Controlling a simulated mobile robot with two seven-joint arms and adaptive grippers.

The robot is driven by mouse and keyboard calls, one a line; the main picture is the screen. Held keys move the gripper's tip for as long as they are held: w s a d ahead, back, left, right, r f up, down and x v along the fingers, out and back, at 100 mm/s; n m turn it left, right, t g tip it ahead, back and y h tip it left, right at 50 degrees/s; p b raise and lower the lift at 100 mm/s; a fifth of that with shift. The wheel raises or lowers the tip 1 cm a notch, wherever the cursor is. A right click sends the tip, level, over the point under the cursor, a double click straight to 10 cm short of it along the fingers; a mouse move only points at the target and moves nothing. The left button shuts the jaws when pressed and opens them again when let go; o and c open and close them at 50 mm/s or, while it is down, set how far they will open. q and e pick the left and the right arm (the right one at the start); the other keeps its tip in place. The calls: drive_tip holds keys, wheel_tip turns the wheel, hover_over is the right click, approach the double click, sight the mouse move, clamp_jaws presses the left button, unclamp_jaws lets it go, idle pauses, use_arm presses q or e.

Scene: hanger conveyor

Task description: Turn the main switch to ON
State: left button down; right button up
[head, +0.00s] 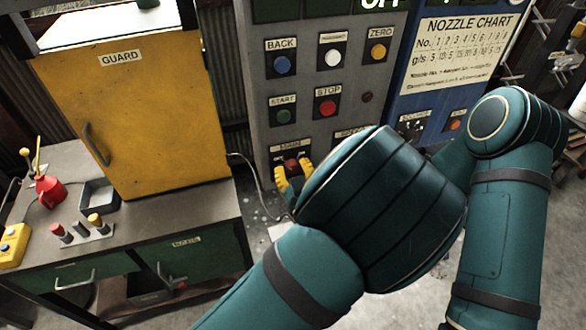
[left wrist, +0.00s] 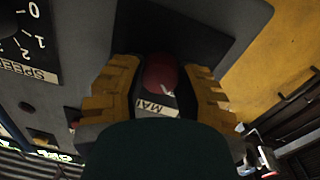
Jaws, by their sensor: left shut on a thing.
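The main switch is a red knob (head: 291,165) low on the grey control panel (head: 262,130), under a partly hidden MAIN label. In the left wrist view the red knob (left wrist: 160,72) sits between two yellow finger pads. My left gripper (head: 294,174) is shut on the knob, with one finger on each side. It also shows close up in the left wrist view (left wrist: 158,88). The knob's pointing direction cannot be made out, and my left arm hides part of the panel around it. My right gripper is not in view.
Above the switch are START (head: 283,116) and STOP (head: 327,106) buttons, with several more higher up. A yellow GUARD cabinet (head: 140,120) stands on a workbench (head: 190,207) to the left. A blue panel (head: 450,85) with a nozzle chart is at right. A cable hangs beside the switch.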

use_arm(q)
drive_tip(key=shift+r+m, duration=0.1)
drive_tip(key=shift+m, duration=0.2)
drive_tip(key=m+p, duration=0.1)
drive_tip(key=m, duration=0.1)
drive_tip(key=shift+r+m+p, duration=0.1)
drive_tip(key=shift+m+p, duration=0.3)
drive_tip(key=m+p, duration=0.2)
drive_tip(key=m, duration=0.3)
drive_tip(key=shift+p, duration=0.4)
drive_tip(key=m+p, duration=0.1)
drive_tip(key=m, duration=0.1)
drive_tip(key=m+p, duration=0.1)
drive_tip(key=m, duration=0.1)
drive_tip(key=shift+w+d+r+m+g+y, duration=0.1)
drive_tip(key=shift+m+g+y, duration=0.2)
drive_tip(key=shift+m+p, duration=1)
drive_tip(key=shift+m, duration=1.1)
drive_tip(key=c, duration=0.6)
unclamp_jaws()
drive_tip(key=shift+o, duration=0.2)
drive_tip(key=shift+f, duration=0.25)
